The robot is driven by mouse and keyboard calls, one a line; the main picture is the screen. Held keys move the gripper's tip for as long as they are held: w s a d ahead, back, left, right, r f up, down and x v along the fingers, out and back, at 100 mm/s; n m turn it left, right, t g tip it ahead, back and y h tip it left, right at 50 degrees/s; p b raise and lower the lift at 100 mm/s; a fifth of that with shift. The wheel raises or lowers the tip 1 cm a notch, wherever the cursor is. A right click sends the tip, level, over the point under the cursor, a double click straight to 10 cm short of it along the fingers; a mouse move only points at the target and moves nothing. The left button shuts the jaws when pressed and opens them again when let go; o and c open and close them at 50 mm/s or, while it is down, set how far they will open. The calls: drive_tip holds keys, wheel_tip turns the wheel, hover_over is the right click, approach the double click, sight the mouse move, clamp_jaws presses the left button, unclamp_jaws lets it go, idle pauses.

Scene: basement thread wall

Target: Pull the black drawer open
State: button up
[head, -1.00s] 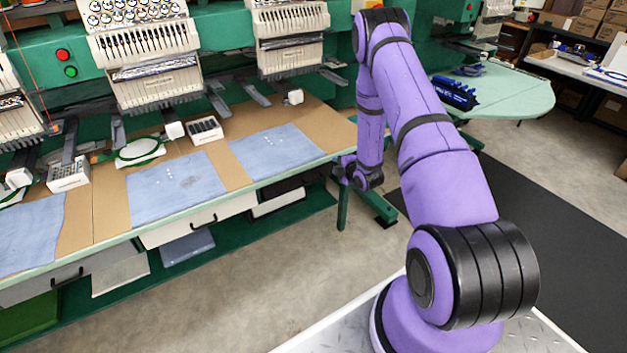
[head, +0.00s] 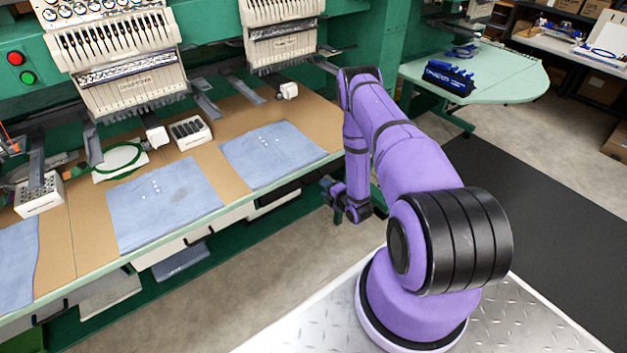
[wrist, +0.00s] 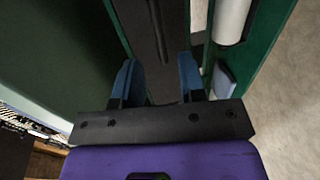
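The black drawer (head: 284,187) shows as a dark front under the right part of the worktable in the head view, partly shaded by the table edge. In the wrist view a dark panel (wrist: 172,30) with a long raised bar, apparently this drawer and its handle, lies ahead of and between my fingers. My gripper (wrist: 160,80) has its two blue fingers spread apart with nothing between them. In the head view my gripper (head: 332,196) hangs low beside the table's right end. I cannot tell whether a finger touches the drawer.
A white drawer (head: 190,238) with a dark handle is further left under the worktable (head: 235,180). Blue cloths and embroidery heads are above. A green rounded table (head: 510,85) stands at the back right. The floor (head: 290,240) in front is clear.

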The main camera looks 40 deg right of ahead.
sight(315, 180)
drive_tip(key=x, duration=0.7)
drive_tip(key=shift+w, duration=0.25)
clamp_jaws()
